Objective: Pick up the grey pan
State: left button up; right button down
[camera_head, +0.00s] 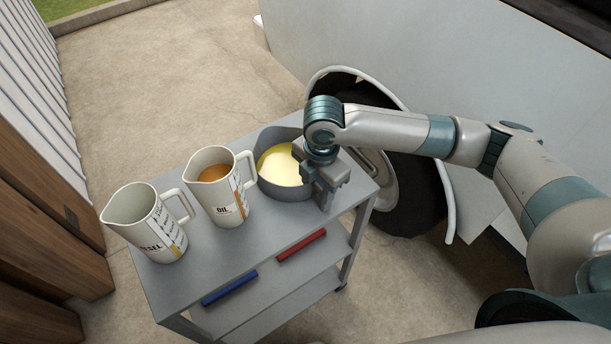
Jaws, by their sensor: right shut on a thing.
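The grey pan (286,192) stands on the top of a grey cart, with a pale yellow content (279,165) inside. My right gripper (326,200) is at the pan's right side, pointing down, and is shut on it. The gripper hides the right part of the pan's rim and the exact point of contact. The pan looks level, and I cannot tell any gap between it and the cart top. My left gripper is not in view.
Two white jugs stand left of the pan: an oil jug (226,205) close beside it and a diesel jug (155,245). The cart top (270,238) is bare in front. Blue (230,288) and red (301,245) bars lie below. A vehicle wheel (410,195) is close behind the cart's right side.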

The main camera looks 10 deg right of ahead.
aim_at(317, 186)
jog(key=shift+r, duration=0.25)
jog(key=shift+r+b, duration=0.75)
jog(key=shift+r, duration=0.65)
jog(key=s+d+r+b, duration=0.3)
jog(key=s+d+r, duration=0.3)
jog(key=d, duration=0.3)
jog(key=shift+d+r+b, duration=0.35)
jog(key=shift+d+r, duration=0.05)
jog(key=shift+r, duration=0.45)
jog(key=shift+s, duration=0.15)
